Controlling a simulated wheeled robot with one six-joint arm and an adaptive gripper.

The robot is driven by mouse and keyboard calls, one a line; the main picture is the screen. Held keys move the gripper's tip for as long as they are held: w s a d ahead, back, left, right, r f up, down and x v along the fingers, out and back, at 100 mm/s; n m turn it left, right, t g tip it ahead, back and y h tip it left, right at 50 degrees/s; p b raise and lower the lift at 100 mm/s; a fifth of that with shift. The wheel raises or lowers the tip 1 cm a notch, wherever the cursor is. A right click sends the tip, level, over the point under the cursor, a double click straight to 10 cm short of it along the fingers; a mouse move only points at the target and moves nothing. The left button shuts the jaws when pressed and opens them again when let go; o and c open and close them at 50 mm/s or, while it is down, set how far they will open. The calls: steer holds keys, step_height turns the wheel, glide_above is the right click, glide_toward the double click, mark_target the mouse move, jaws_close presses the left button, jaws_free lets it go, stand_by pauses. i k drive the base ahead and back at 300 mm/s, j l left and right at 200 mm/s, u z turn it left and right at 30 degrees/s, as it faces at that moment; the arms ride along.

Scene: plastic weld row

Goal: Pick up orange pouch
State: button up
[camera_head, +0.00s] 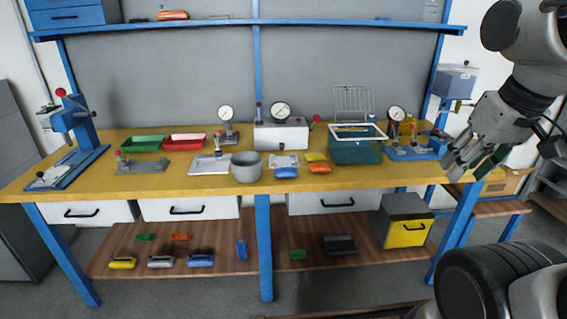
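An orange pouch-like item (320,167) lies on the yellow worktop, right of the middle, just left of the teal bin.
A yellow item (316,156) and a blue item (286,172) lie beside the orange one on the worktop. The teal bin (357,152), a grey pot (246,168) and a white gauge box (281,135) stand close by. A blue press (75,125) stands at the left.

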mark_target(317, 168)
steer(key=i, duration=1.05)
